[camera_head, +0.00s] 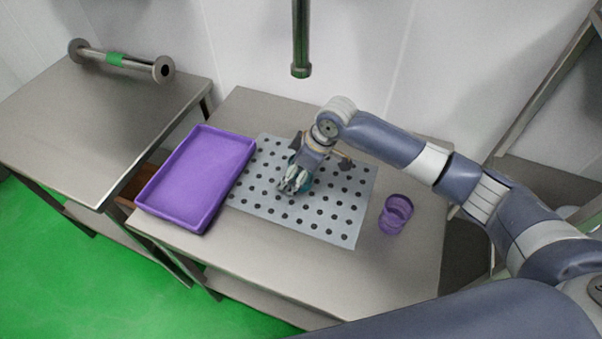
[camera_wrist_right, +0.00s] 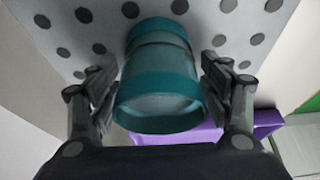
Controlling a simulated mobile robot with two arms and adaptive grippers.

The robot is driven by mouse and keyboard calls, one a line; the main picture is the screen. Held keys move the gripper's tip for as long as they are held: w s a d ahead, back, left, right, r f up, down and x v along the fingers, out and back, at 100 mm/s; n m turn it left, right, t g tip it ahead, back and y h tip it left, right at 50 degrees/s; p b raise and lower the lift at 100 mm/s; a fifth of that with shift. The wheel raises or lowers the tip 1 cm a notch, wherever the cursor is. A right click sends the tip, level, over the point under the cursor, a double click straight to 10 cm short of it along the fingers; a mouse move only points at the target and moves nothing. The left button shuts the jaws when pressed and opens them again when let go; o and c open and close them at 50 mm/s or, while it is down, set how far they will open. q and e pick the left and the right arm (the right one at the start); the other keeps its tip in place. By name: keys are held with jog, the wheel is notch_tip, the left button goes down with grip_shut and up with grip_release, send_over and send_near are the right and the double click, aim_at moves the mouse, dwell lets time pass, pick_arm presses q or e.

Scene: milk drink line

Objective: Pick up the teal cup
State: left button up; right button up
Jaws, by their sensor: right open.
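The teal cup (camera_wrist_right: 160,80) stands between the two fingers of my right gripper (camera_wrist_right: 160,90) in the right wrist view. The fingers are open, with a gap on each side of the cup. In the head view my right gripper (camera_head: 295,183) is over the perforated grey mat (camera_head: 335,228) and hides most of the cup; only a bit of teal (camera_head: 304,186) shows beside the fingers. My left gripper is in neither view.
A purple tray (camera_head: 200,175) lies left of the mat; its edge also shows in the wrist view (camera_wrist_right: 265,122). Purple cups (camera_head: 396,214) stand right of the mat. The table's front (camera_head: 290,265) is bare.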

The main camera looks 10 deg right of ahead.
jog(key=shift+c, duration=0.2)
jog(key=c, duration=1.4)
jog(key=shift+r, duration=0.15)
